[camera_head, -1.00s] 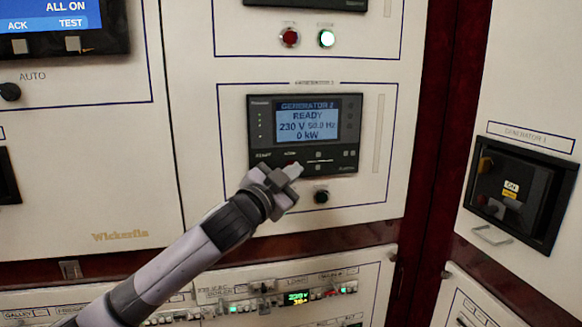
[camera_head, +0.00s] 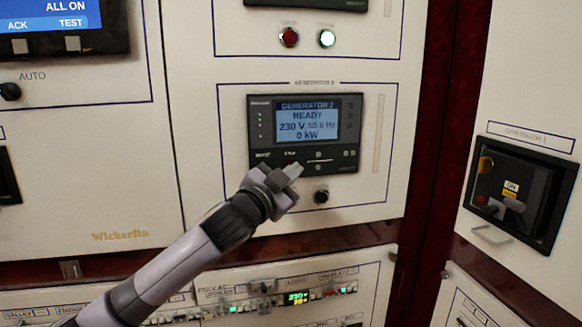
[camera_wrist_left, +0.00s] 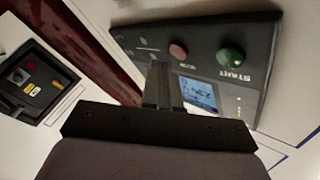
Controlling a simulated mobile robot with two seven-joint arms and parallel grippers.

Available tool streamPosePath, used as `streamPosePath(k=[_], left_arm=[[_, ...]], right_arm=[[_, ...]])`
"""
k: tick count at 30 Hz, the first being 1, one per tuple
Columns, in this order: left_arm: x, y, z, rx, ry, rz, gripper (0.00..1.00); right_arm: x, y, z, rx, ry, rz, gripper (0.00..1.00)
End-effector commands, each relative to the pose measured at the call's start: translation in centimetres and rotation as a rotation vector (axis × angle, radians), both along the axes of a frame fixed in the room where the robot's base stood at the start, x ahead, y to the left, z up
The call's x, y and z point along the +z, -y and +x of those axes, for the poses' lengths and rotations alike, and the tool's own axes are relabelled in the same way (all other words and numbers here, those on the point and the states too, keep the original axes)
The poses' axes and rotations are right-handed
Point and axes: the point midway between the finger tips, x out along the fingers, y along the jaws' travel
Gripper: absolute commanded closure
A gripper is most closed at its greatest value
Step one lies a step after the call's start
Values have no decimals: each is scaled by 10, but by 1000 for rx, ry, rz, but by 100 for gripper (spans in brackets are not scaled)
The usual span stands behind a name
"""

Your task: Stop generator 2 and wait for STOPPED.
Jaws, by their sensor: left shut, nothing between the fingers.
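The generator 2 controller (camera_head: 354,118) is a dark panel on the white cabinet. Its lit screen (camera_head: 306,124) reads GENERATOR 2, READY, 230 V, about 50 Hz, 0 kW. My left gripper (camera_head: 293,169) is shut and empty at the panel's lower edge, partly covering its button row. In the left wrist view the closed fingers (camera_wrist_left: 162,85) point at the panel, close beside a red button (camera_wrist_left: 178,50); I cannot tell whether they touch it. A green button (camera_wrist_left: 230,57) marked START sits to the right of the red one. My right gripper is not in view.
A black knob (camera_head: 321,196) is just below the panel. A breaker box (camera_head: 518,197) with a handle stands on the right cabinet. Breaker rows (camera_head: 290,299) run below.

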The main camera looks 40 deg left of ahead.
Motion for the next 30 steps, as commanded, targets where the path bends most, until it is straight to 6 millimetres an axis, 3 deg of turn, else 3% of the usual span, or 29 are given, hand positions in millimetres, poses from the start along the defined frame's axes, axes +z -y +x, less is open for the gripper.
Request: streamPosePath(k=[30], left_arm=[[0,-6,6,0,0,0,100]], right_arm=[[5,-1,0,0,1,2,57]])
